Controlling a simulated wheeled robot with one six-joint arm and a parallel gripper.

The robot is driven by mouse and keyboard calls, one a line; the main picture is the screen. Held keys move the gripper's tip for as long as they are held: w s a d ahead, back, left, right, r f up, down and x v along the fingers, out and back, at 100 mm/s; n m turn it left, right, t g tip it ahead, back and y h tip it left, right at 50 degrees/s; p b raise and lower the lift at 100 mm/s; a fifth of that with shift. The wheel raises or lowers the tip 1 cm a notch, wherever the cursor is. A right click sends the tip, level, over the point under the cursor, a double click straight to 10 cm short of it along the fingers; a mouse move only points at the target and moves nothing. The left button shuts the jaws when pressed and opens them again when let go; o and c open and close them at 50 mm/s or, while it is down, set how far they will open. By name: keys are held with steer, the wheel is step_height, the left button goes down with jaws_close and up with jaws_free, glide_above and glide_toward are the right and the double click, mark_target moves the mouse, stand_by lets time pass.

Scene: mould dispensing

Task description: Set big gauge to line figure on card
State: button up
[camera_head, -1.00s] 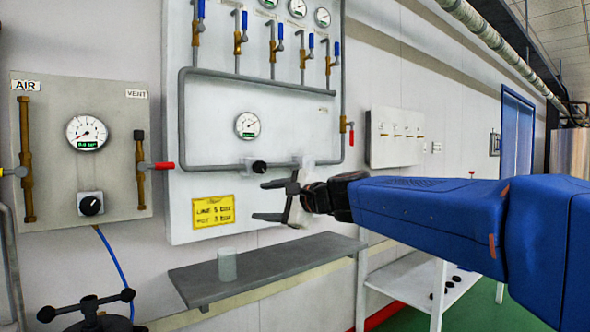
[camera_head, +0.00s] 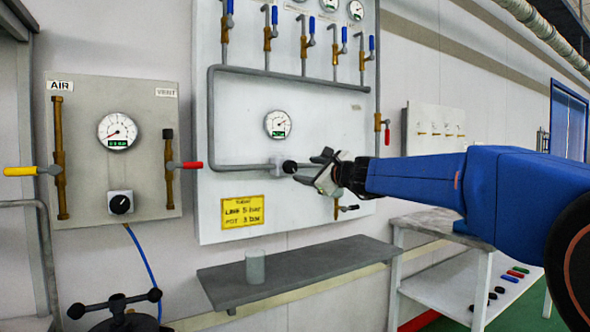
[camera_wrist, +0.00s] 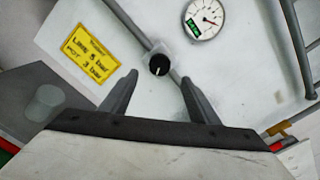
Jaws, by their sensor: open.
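The big gauge (camera_head: 278,124), round and white with a green digital display, sits mid-panel; its reading is too small to tell. In the wrist view the gauge (camera_wrist: 205,18) is at upper right. A black knob (camera_head: 289,167) sits on the pipe below it. The wrist view shows the knob (camera_wrist: 159,65) with a white mark, ahead of and between my fingertips. The yellow card (camera_head: 242,211) seems to read line 5 bar, pot 3 bar; it also shows in the wrist view (camera_wrist: 90,53). My gripper (camera_head: 318,166) is open and empty, just right of the knob.
A left panel (camera_head: 85,175) carries another gauge (camera_head: 117,131), a black knob (camera_head: 120,204) and yellow and red levers. Blue-handled valves line the panel top. A grey shelf (camera_head: 320,262) with a translucent cup (camera_head: 255,267) juts out below. A white side table (camera_head: 440,285) stands right.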

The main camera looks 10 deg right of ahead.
mark_target(292, 167)
steer(key=x, duration=0.8)
steer(key=shift+w+a, duration=0.1)
steer(key=shift+w, duration=0.15)
steer(key=shift+f, duration=0.1)
steer(key=c, duration=1)
